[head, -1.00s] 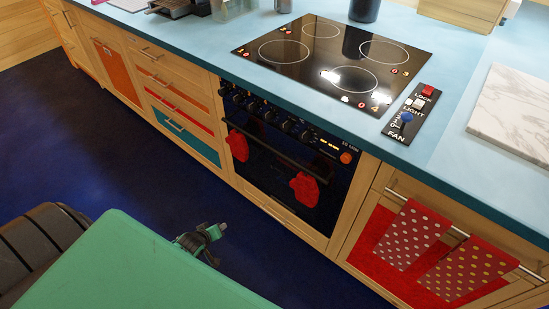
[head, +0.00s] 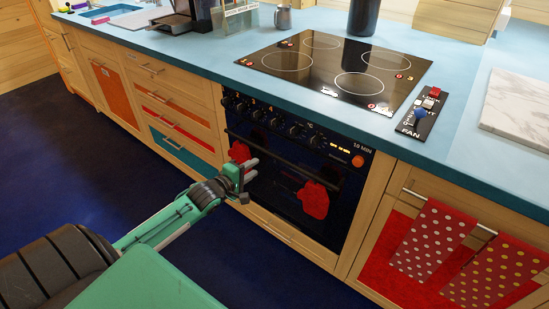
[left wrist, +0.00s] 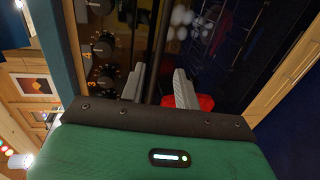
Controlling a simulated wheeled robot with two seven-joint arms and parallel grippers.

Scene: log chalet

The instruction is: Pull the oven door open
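The oven (head: 290,175) has a dark glass door (head: 276,184), which is shut in the counter front. A dark bar handle (head: 290,160) runs across the top of the door, below the knobs. My left gripper (head: 254,169) is in front of the left part of the door, fingers pointing at it. In the left wrist view its two fingers (left wrist: 158,88) are apart, with the dark handle bar (left wrist: 181,22) running between them in the picture. I cannot tell whether they touch it. My right gripper is out of view.
Two red mitts hang on the door front, left (head: 239,152) and right (head: 313,200); one shows behind a finger in the wrist view (left wrist: 190,102). Knobs (head: 270,122) sit above the handle. Dotted towels (head: 425,240) hang at right. The dark floor (head: 70,145) is clear.

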